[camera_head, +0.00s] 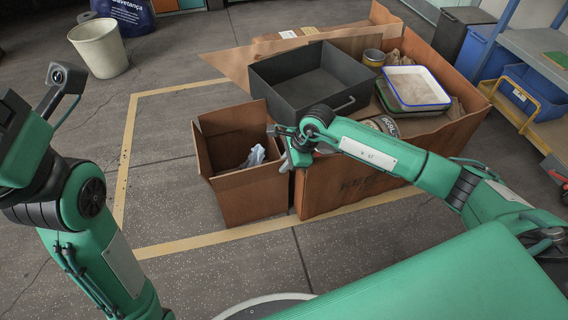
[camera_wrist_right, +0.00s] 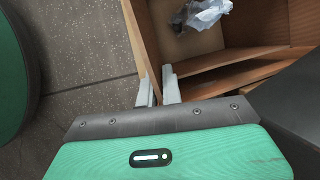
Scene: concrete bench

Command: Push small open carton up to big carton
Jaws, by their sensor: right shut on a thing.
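The small open carton (camera_head: 249,195) stands upright on the floor, just left of the big carton (camera_head: 346,191). A crumpled pale plastic piece lies inside it. Their facing sides are very close; I cannot tell whether they touch. My right gripper (camera_head: 287,150) is at the small carton's upper right edge. In the right wrist view, the gripper (camera_wrist_right: 158,90) has its two grey fingers shut on a wall of the small carton (camera_wrist_right: 147,38). The big carton is open and full of things. My left arm shows at the left, but its fingertips are out of sight.
The big carton holds a dark grey tray (camera_head: 293,86), a blue-rimmed white tray (camera_head: 416,87) and tins. Yellow tape (camera_head: 128,150) marks the floor around the cartons. A white bin (camera_head: 99,48) stands far left, a shelf (camera_head: 536,57) at right. Floor left of the small carton is free.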

